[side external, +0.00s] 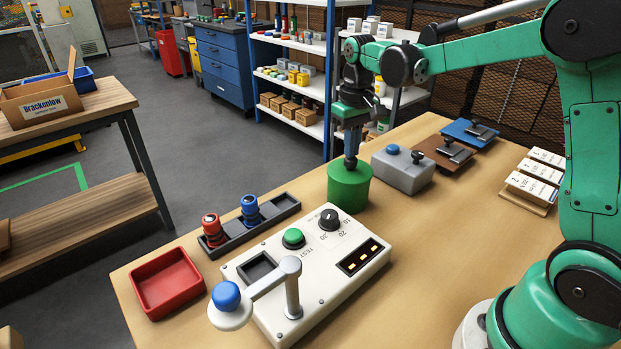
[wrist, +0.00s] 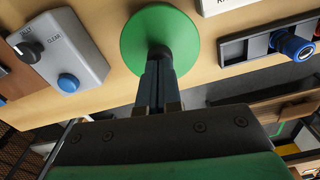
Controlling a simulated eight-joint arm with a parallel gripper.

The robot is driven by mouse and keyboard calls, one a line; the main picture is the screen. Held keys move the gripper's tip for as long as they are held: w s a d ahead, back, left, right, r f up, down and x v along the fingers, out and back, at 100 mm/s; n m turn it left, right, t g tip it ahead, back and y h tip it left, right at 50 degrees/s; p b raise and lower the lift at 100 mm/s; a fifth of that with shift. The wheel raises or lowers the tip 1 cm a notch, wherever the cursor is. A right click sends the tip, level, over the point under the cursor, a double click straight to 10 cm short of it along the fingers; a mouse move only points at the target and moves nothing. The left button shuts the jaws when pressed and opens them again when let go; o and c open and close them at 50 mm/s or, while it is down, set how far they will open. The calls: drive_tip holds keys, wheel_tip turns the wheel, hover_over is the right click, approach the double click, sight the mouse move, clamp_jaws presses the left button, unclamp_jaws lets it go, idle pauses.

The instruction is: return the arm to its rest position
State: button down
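My gripper (side external: 351,150) points straight down over a green cylinder (side external: 348,188) that stands upright at the far edge of the wooden workbench. In the wrist view my gripper (wrist: 160,62) has its fingers close together, reaching the middle of the cylinder's round green top (wrist: 183,40). A small dark part shows at the fingertips there. I cannot tell whether the fingers are shut on it or only beside it. My arm stretches in from the right, above the bench.
A white control box (side external: 325,292) with a blue-knobbed lever stands in front. Left of the cylinder are a red tray (side external: 168,284) and a dark rack (side external: 283,205) holding red and blue pieces. A grey box (side external: 403,170) stands close right.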

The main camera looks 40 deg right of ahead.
drive_tip(key=shift+f, duration=0.25)
drive_tip(key=shift+r, duration=0.1)
drive_tip(key=shift+r, duration=3.45)
drive_tip(key=shift+s+a, duration=0.15)
drive_tip(key=shift+a, duration=0.05)
drive_tip(key=s+a+f+n+t, duration=0.1)
drive_tip(key=s+a+f+t, duration=0.3)
drive_tip(key=s+a+t, duration=0.3)
drive_tip(key=s+a, duration=0.1)
drive_tip(key=s, duration=0.2)
drive_tip(key=shift+s+n, duration=0.25)
drive_tip(key=shift+n, duration=0.15)
